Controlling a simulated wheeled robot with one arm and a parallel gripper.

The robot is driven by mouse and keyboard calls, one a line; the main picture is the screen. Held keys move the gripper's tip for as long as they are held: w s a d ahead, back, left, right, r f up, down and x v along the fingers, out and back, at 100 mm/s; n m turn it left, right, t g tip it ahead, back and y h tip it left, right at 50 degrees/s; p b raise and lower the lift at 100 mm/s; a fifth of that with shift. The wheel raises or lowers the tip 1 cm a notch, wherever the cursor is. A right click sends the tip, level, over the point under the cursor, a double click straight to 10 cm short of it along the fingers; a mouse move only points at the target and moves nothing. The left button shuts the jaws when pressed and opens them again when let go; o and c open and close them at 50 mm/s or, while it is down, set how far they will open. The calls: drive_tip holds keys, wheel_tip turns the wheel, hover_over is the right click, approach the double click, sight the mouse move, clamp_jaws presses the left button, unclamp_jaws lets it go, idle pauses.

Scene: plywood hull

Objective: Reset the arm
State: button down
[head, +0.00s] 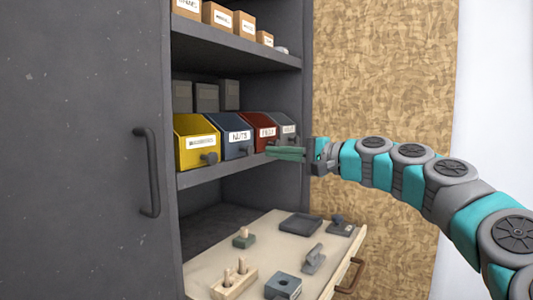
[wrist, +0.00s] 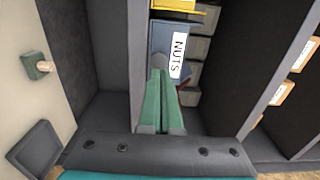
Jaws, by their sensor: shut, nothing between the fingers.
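My arm (head: 410,165) reaches in from the right in the head view, bent in an arch. My gripper (head: 270,152) points left, in front of the middle shelf of the cabinet. Its green fingers are together with nothing between them. In the wrist view the shut fingers (wrist: 161,75) point toward the blue NUTS bin (wrist: 168,42). That bin (head: 231,137) stands on the shelf in the head view. In the head view the fingers overlap the lower part of the red bin (head: 261,128); I cannot tell whether they touch it.
A yellow bin (head: 195,143) and a grey bin (head: 284,126) share the shelf (head: 225,173). Below, an open drawer (head: 208,278) holds a pegged block (head: 234,282), a grey square block (head: 283,286) and a dark tray (head: 301,223). A cabinet door with a handle (head: 148,172) is at left.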

drive_tip(key=v, duration=0.9)
drive_tip(key=s+a+f+n+g+h, duration=0.4)
drive_tip(key=s+a+f+n+g, duration=0.15)
drive_tip(key=s+a+f, duration=0.65)
drive_tip(key=s+a+f+n+g+h, duration=0.2)
drive_tip(key=s+f, duration=0.5)
drive_tip(key=f, duration=0.1)
drive_tip(key=s+d+f+g+h, duration=0.2)
drive_tip(key=s+d+f+h, duration=0.2)
drive_tip(key=s+d+f, duration=0.3)
drive_tip(key=s+d+f+g+h, duration=0.3)
drive_tip(key=s+d+f, duration=0.4)
drive_tip(key=s+f, duration=0.6)
wheel_tip(320, 180, down, 3)
drive_tip(key=shift+s+d+r+h+b, duration=0.1)
drive_tip(key=shift+s+d+h+b, duration=0.15)
drive_tip(key=shift+h+b, duration=0.4)
